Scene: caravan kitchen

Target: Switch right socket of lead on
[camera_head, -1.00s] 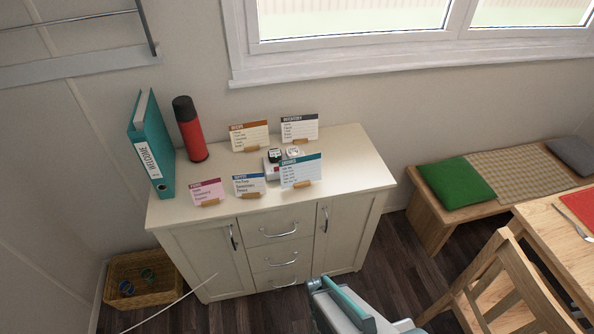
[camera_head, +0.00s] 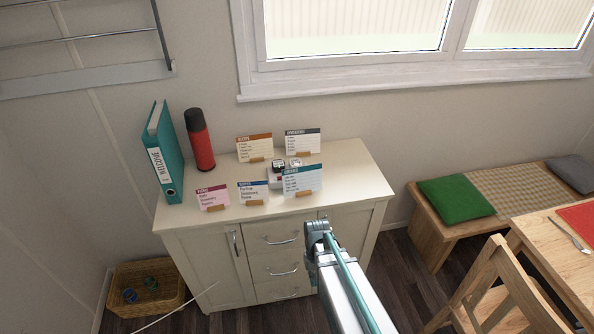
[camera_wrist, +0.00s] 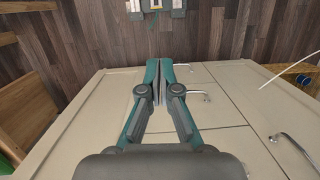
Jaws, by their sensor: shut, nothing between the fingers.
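The lead's socket block (camera_head: 276,180) lies on the cabinet top, mostly hidden behind the front cards. A black plug (camera_head: 278,165) and a white plug (camera_head: 295,163) stand up from it. Its switches are too small or hidden to make out. My gripper (camera_wrist: 160,64) is shut and empty in the wrist view, in front of the cabinet doors and drawers. In the head view my arm reaches up from the bottom, and its end is in front of the cabinet's right door, below the top and apart from the lead.
Cards stand around the socket block: a teal-headed card (camera_head: 302,181), a blue card (camera_head: 253,191), a pink card (camera_head: 213,196), an orange card (camera_head: 254,146) and a dark-headed card (camera_head: 302,141). A red flask (camera_head: 201,145) and teal binder (camera_head: 170,165) stand left. The cabinet top's right side (camera_head: 352,166) is clear.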

